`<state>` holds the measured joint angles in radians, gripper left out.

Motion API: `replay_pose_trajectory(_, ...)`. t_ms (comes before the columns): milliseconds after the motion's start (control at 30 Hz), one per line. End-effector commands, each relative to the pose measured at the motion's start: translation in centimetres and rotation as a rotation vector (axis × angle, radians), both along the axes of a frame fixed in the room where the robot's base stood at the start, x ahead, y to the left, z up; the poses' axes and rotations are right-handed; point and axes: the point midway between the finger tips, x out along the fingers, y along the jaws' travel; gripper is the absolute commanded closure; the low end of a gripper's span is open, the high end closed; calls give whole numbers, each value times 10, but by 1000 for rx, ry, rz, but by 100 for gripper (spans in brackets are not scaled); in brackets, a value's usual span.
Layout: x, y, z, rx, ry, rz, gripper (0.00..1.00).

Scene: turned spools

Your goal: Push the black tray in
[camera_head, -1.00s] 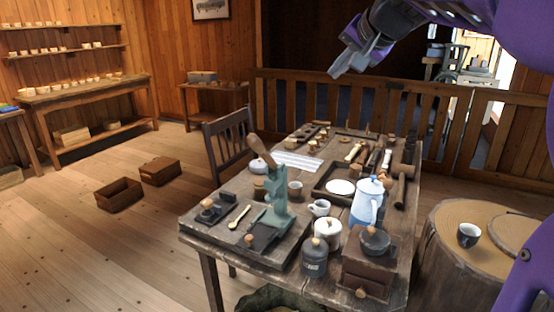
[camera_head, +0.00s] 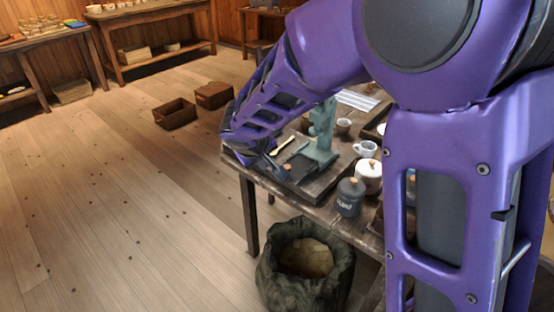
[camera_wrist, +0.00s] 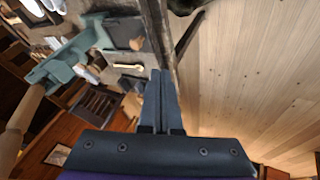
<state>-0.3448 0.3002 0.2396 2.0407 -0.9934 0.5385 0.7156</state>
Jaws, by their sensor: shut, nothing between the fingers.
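The black tray (camera_head: 312,184) lies at the table's front left corner, partly hidden by my arm in the head view. In the wrist view the tray (camera_wrist: 137,57) shows at the upper middle, with the spoon (camera_wrist: 128,66) near my fingertips. My gripper (camera_wrist: 160,73) is shut and empty, close to the tray and the table edge. I cannot tell whether it touches the tray. In the head view my arm mostly covers the gripper.
A grey jar (camera_head: 349,197), a white lidded pot (camera_head: 369,176) and a white mug (camera_head: 365,149) stand right of the tray. A sack (camera_head: 304,270) stands on the floor before the table. Two brown boxes (camera_head: 174,113) lie on the floor behind left. The floor at left is clear.

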Motion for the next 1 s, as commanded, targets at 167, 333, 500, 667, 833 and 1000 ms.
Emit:
replay_pose_trajectory(167,11,-1,-22,-3,3,5,100)
replay_pose_trajectory(333,32,-4,-52,-2,5,4,100)
replay_pose_trajectory(500,52,-7,-81,-2,3,3,100)
replay_pose_trajectory(667,70,-24,-83,-1,1,0,100)
replay_pose_trajectory(833,79,-34,-86,-1,0,2,100)
replay_pose_trajectory(1000,82,-36,-87,-1,0,3,100)
